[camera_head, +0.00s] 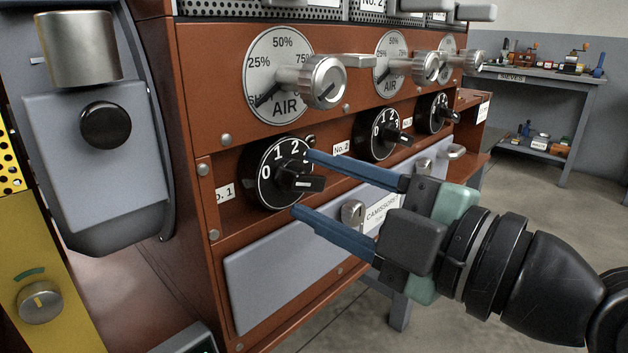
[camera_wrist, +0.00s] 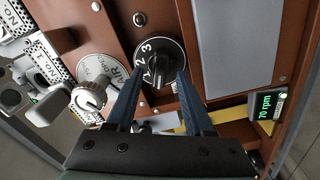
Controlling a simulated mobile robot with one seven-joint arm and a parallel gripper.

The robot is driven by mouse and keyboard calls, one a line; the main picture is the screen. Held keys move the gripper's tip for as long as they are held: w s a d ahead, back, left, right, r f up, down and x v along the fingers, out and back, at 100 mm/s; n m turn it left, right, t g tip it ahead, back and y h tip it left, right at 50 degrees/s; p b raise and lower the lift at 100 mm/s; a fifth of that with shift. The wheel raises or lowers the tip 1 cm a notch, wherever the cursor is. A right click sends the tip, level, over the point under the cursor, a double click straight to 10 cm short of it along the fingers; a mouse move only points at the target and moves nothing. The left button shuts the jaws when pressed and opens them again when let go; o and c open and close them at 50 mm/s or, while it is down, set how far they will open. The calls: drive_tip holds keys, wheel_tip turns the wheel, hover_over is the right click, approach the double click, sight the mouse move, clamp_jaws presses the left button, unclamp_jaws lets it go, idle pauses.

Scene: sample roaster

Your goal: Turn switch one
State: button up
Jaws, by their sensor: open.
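Switch one is a round black dial (camera_head: 278,174) marked 0 to 3 with a black bar knob, beside the "No. 1" label (camera_head: 224,193) on the red-brown panel. In the wrist view the dial (camera_wrist: 158,62) lies ahead, between the finger tips. My gripper (camera_head: 302,182) is open, with one blue finger near the upper right of the knob and the other below it. The knob sits between the tips in both views; whether either finger touches it I cannot tell. The knob's bar points to the right in the head view, past the numbers.
Two similar black dials (camera_head: 384,135) (camera_head: 432,113) continue along the panel to the right. Silver AIR knobs (camera_head: 322,82) stick out above them. A grey machine part (camera_head: 95,150) stands at left.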

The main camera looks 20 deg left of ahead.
drive_tip(key=p+v, duration=0.3)
drive_tip(key=v, duration=0.8)
drive_tip(key=shift+d, duration=0.35)
drive_tip(key=shift+s, duration=0.1)
drive_tip(key=w+r+m+t+h+p, duration=0.5)
drive_tip(key=w+r+m+t+h, duration=0.35)
drive_tip(key=r+m+t, duration=0.55)
drive_tip(key=s+d+r+m+t+h+p, duration=0.1)
drive_tip(key=s+r+m+t+h+p, duration=0.1)
drive_tip(key=s+r+m+t+h, duration=0.4)
drive_tip(key=s+r+m+t+h+p, duration=0.1)
drive_tip(key=s+r+m+h, duration=0.2)
drive_tip(key=r+m, duration=0.45)
wheel_tip(320, 180, up, 38)
drive_tip(key=p, duration=3.7)
drive_tip(key=shift+d+p, duration=0.3)
